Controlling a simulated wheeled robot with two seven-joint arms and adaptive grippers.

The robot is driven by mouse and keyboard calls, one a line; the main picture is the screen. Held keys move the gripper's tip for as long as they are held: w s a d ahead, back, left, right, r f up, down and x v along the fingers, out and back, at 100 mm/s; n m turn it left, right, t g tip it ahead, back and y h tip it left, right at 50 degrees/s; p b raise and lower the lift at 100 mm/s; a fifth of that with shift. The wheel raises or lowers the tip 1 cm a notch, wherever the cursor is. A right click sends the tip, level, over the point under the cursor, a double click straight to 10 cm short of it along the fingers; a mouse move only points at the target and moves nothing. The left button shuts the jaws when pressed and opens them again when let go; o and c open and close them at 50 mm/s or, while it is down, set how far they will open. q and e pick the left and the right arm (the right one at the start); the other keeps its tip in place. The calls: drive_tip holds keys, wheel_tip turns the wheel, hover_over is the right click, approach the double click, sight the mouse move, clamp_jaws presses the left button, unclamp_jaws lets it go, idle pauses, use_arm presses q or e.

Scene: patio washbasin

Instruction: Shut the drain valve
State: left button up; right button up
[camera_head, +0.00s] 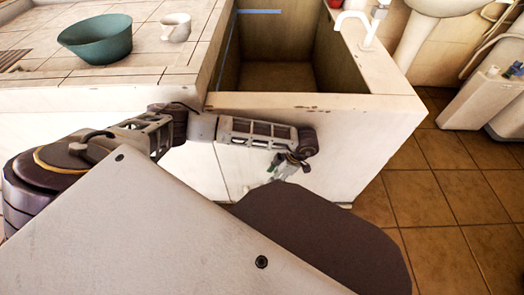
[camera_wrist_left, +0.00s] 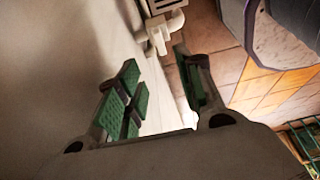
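My left gripper (camera_head: 287,168) hangs in front of the pale washbasin block (camera_head: 355,135), below its front rim. In the left wrist view the same gripper (camera_wrist_left: 158,68) is open, with a clear gap between its green-padded fingers. A small white fitting with a curved stub (camera_wrist_left: 160,35), which looks like the drain valve, shows just beyond the fingertips, close to the wall. Nothing is held, and I cannot tell whether the fingers touch the fitting. In the head view I cannot make out the valve. My right gripper is in neither view.
The open basin (camera_head: 275,75) lies behind the rim, with a white tap (camera_head: 365,22) at its right. A teal bowl (camera_head: 97,40) and a white cup (camera_head: 175,27) stand on the tiled counter. Brown floor tiles (camera_head: 450,190) are clear at the right.

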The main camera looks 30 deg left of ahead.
sight(261, 190)
use_arm(q)
drive_tip(key=shift+b+x, duration=2.7)
drive_tip(key=shift+x, duration=4.1)
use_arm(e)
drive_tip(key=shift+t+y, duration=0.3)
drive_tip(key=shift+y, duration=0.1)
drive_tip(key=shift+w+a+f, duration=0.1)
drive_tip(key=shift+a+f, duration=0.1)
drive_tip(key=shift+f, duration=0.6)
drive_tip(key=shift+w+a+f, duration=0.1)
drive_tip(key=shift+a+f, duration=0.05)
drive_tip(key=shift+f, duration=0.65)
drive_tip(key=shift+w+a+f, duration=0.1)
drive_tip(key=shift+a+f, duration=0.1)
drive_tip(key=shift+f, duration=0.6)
use_arm(q)
drive_tip(key=shift+d, duration=0.1)
drive_tip(key=shift+c, duration=0.3)
clamp_jaws()
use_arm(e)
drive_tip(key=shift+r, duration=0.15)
